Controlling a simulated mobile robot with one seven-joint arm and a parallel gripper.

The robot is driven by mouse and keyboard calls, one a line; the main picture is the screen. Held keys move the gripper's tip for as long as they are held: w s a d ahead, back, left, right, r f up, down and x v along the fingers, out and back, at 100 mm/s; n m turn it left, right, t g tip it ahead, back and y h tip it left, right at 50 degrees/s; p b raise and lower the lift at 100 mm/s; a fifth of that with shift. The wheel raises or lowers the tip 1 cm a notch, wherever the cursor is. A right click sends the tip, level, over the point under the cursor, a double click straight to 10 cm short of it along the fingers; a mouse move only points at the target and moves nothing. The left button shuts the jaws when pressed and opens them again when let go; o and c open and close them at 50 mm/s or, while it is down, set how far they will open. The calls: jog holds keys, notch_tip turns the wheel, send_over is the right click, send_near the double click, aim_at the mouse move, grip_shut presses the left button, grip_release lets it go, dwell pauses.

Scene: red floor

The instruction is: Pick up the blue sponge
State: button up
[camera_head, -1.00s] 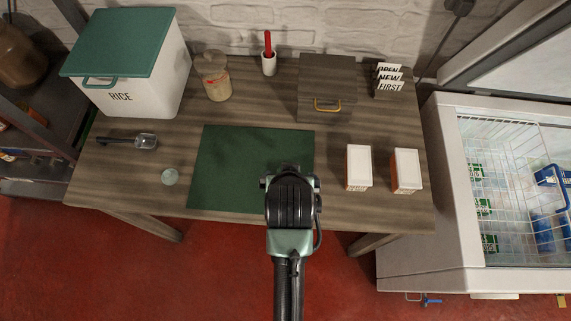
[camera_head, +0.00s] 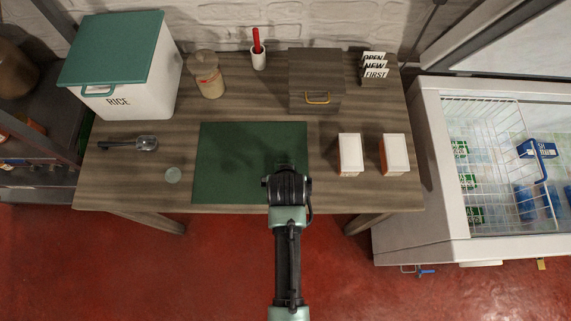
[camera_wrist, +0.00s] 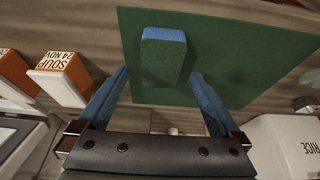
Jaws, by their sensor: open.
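The blue sponge (camera_wrist: 164,36) is at the upper middle of the wrist view, on the green mat (camera_wrist: 225,45). One end looks bright blue and the rest of its visible face is dark green. My gripper (camera_wrist: 160,76) is open and empty, its two blue-grey fingers apart on either side of the sponge's lower part in that view. I cannot tell how far above the mat the fingertips are. In the head view my wrist (camera_head: 288,187) is over the front right of the mat (camera_head: 235,150); it hides the fingertips, and the sponge cannot be seen there.
Two white-and-orange cartons (camera_head: 350,155) (camera_head: 394,154) stand right of the mat. A scoop (camera_head: 140,143) and a small round glass item (camera_head: 173,174) lie left. A rice bin (camera_head: 130,100), jar (camera_head: 208,75), cup (camera_head: 259,60) and wooden box (camera_head: 316,85) stand behind. A freezer (camera_head: 425,170) is right.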

jog(key=shift+x, duration=2.65)
jog(key=shift+a, duration=0.1)
jog(key=shift+s, duration=0.1)
jog(key=c, duration=1.4)
jog(key=shift+r, duration=0.15)
notch_tip(320, 180, up, 10)
jog(key=shift+f, duration=0.1)
